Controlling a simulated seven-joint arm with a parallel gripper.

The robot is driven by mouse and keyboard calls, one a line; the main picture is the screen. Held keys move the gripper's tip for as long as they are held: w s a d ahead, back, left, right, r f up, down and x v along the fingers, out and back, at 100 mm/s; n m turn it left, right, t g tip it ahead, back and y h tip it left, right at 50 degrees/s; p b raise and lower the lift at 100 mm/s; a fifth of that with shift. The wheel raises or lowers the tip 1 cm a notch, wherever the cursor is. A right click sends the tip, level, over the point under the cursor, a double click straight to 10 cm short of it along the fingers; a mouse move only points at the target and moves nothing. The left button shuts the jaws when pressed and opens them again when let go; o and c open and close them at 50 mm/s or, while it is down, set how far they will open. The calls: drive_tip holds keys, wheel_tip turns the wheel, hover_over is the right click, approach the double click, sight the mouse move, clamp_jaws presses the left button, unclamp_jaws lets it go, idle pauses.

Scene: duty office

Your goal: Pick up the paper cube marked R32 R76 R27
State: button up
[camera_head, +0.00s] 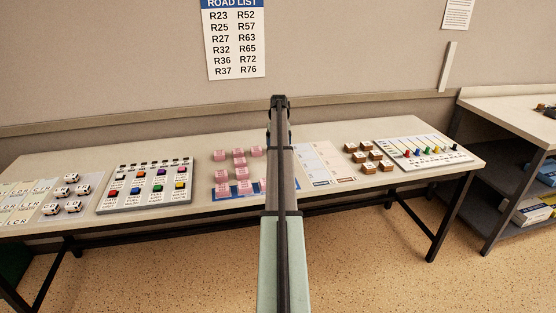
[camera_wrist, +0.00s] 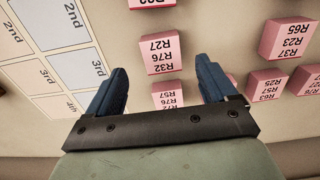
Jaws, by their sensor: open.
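The pink paper cube marked R32 R76 R27 (camera_wrist: 160,54) shows in the wrist view at upper centre, its print upside down. My gripper (camera_wrist: 160,76) is open and empty, its two dark blue fingers apart. The cube lies just beyond the gap between the fingertips, and I see no contact. A second pink cube (camera_wrist: 167,95), with R76 and R57 among its marks, shows between the fingers, nearer the palm. In the head view the pink cubes (camera_head: 239,162) stand on the table left of my arm; their marks are too small to read there.
More pink cubes (camera_wrist: 288,38) stand to the right in the wrist view, with another at the top edge. A printed sheet (camera_wrist: 63,44) lies to the left. On the table (camera_head: 130,150) are a colored-block board (camera_head: 146,205), brown blocks (camera_head: 368,168) and a peg board (camera_head: 456,158).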

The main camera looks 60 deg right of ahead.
drive_tip(key=shift+a+f, duration=0.15)
drive_tip(key=shift+f, duration=2.15)
drive_tip(key=shift+c, duration=0.5)
drive_tip(key=c, duration=1)
